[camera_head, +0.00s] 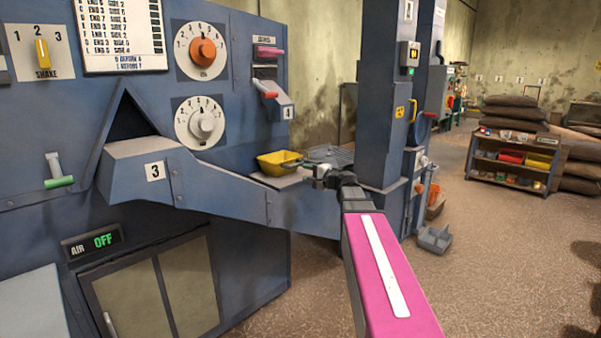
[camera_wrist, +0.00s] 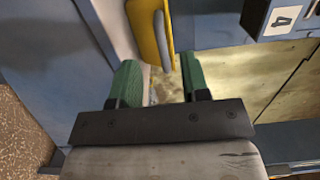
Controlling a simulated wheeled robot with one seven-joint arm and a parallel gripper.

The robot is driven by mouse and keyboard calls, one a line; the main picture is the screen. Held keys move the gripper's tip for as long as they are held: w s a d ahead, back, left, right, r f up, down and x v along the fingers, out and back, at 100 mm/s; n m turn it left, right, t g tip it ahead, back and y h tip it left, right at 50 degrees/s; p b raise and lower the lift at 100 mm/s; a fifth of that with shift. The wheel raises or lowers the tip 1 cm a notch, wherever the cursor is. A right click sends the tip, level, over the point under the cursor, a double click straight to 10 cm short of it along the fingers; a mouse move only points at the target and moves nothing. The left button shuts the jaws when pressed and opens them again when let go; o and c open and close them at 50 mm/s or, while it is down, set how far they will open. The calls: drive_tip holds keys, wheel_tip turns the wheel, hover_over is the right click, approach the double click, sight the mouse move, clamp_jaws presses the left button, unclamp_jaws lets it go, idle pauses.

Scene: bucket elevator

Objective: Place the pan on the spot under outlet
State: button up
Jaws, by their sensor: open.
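The yellow pan (camera_head: 277,163) sits on a light ledge at the machine's right side, below and left of the outlet marked 4 (camera_head: 283,112). My gripper (camera_head: 308,166) is just right of the pan, at its handle side. In the wrist view the pan (camera_wrist: 147,32) is at the top centre, with its handle (camera_wrist: 162,45) pointing toward my gripper (camera_wrist: 158,75). The two green fingers are apart, and the handle's end lies roughly between their tips. I cannot tell whether they touch it. Another chute, marked 3 (camera_head: 150,185), is at the left.
The blue machine wall (camera_head: 130,105) with dials and levers fills the left. A blue column (camera_head: 380,110) stands just behind my gripper. A grey bin (camera_head: 434,238) lies on the floor at the right, and a shelf (camera_head: 512,160) stands farther back. Floor between them is open.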

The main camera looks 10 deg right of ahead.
drive_tip(key=s+a+f+n+g+h, duration=0.2)
drive_tip(key=s+a+f+n+g, duration=0.15)
drive_tip(key=s+f, duration=0.6)
drive_tip(key=s+a+f+n+g+h, duration=0.25)
drive_tip(key=s+f+g, duration=0.2)
drive_tip(key=f, duration=0.95)
drive_tip(key=s+d+f+n+g+h, duration=0.3)
drive_tip(key=s+f+h, duration=0.4)
drive_tip(key=s+f, duration=0.4)
drive_tip(key=s+n+g, duration=0.1)
drive_tip(key=s+g, duration=0.1)
drive_tip(key=shift+s+d+f+g, duration=0.15)
drive_tip(key=shift+d+f+g, duration=0.05)
drive_tip(key=shift+d+g, duration=0.2)
